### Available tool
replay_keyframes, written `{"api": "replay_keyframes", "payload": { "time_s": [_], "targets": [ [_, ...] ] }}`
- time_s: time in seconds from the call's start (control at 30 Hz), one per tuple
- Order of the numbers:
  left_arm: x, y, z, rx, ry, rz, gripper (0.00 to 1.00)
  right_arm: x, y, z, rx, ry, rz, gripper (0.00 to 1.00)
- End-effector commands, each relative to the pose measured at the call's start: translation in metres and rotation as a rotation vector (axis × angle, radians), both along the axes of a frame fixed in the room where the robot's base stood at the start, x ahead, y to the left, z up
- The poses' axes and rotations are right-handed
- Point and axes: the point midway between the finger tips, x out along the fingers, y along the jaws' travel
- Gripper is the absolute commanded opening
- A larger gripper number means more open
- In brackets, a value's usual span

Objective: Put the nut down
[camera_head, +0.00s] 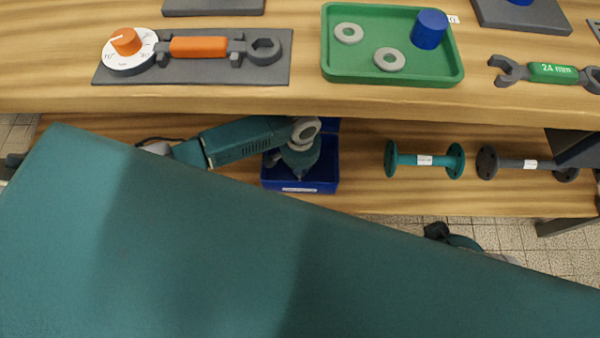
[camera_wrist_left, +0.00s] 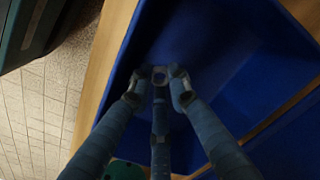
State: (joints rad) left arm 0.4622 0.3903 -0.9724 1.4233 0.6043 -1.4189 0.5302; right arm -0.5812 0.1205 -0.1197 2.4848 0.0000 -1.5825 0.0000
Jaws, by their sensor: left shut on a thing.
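My left gripper (camera_wrist_left: 159,82) is shut on a small grey nut (camera_wrist_left: 160,76), held between the fingertips in the left wrist view. The blue bin (camera_wrist_left: 215,50) is below and around the fingers in that view. I cannot tell whether the nut touches the bin floor. In the head view, my left arm comes in from the left along the lower shelf, and its hand points down over the blue bin (camera_head: 328,178). The fingertips and nut are hidden there. My right gripper is not in view.
A green tray (camera_head: 340,78) with two grey rings and a blue cylinder stands on the worktop above. A teal flanged pipe (camera_head: 425,160) and a dark one (camera_head: 528,164) lie on the lower shelf, right of the bin. A large teal surface covers the lower head view.

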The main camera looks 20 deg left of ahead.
Motion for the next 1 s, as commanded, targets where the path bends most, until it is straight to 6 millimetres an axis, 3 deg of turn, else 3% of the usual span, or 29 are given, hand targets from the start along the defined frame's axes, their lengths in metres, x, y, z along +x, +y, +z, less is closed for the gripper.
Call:
{"api": "replay_keyframes", "payload": {
  "time_s": [0.07,0.47,0.5,0.53,0.87,1.0],
  "targets": [
    [0.000,0.000,-0.015,0.001,0.001,0.000,0.00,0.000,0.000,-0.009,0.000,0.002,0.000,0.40],
    [0.000,0.000,-0.018,0.001,0.001,0.001,0.00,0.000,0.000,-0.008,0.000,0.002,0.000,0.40],
    [0.000,0.000,-0.018,0.001,0.001,0.001,0.24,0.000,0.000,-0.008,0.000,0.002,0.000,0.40],
    [0.000,0.000,-0.018,0.001,0.001,0.001,0.26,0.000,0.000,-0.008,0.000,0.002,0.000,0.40],
    [0.000,0.000,-0.015,0.001,0.000,0.000,0.26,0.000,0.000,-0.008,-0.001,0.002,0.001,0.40],
    [0.000,0.000,0.004,-0.001,-0.001,0.000,0.26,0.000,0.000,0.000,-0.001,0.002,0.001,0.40]
  ]
}}
